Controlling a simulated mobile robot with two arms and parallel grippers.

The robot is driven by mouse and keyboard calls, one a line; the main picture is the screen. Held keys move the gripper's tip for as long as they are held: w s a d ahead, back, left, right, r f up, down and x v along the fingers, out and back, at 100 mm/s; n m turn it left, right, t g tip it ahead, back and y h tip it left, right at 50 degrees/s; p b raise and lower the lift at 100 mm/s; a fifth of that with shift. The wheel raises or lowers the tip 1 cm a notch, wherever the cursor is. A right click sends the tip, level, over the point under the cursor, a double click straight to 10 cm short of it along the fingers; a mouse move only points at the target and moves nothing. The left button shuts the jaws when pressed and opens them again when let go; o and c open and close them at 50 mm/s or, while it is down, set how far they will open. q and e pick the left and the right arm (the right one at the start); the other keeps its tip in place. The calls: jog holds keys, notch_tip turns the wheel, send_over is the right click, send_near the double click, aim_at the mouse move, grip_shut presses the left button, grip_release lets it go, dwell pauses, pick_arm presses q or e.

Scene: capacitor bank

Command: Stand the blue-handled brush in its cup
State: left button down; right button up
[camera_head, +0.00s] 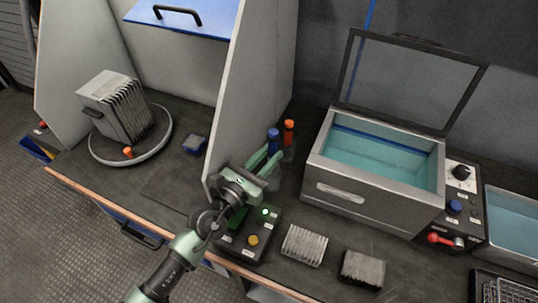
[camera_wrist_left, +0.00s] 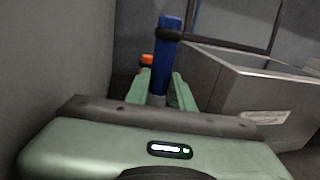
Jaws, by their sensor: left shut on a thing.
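The blue-handled brush (camera_head: 273,137) stands upright with its blue handle on top, beside the thin partition wall. My left gripper (camera_head: 270,159) is shut on it. In the left wrist view the blue handle (camera_wrist_left: 168,55) rises between the green fingertips (camera_wrist_left: 161,82), and the brush's lower end is hidden. An orange-handled brush (camera_head: 289,128) stands just to the right and behind; its orange top also shows in the left wrist view (camera_wrist_left: 147,61). A greyish cup-like shape (camera_head: 289,153) is below the orange handle. The gripper hides whether the blue brush is inside a cup. My right gripper is not in view.
The partition (camera_head: 252,90) is close on the left of my gripper. An open-lidded steel bath (camera_head: 375,175) with bluish liquid stands to the right. A control box (camera_head: 252,238) lies below my wrist. Two finned blocks (camera_head: 304,245) (camera_head: 362,269) lie at the front.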

aim_at(270, 142)
pick_arm(q)
jog(key=shift+f+b, duration=2.1)
jog(key=shift+f, duration=0.5)
jog(key=c, duration=1.1)
grip_release()
jog(key=shift+c, duration=0.2)
notch_tip(270, 142, up, 10)
jog(key=p, duration=0.6)
notch_tip(270, 142, up, 10)
jog(key=p, duration=0.3)
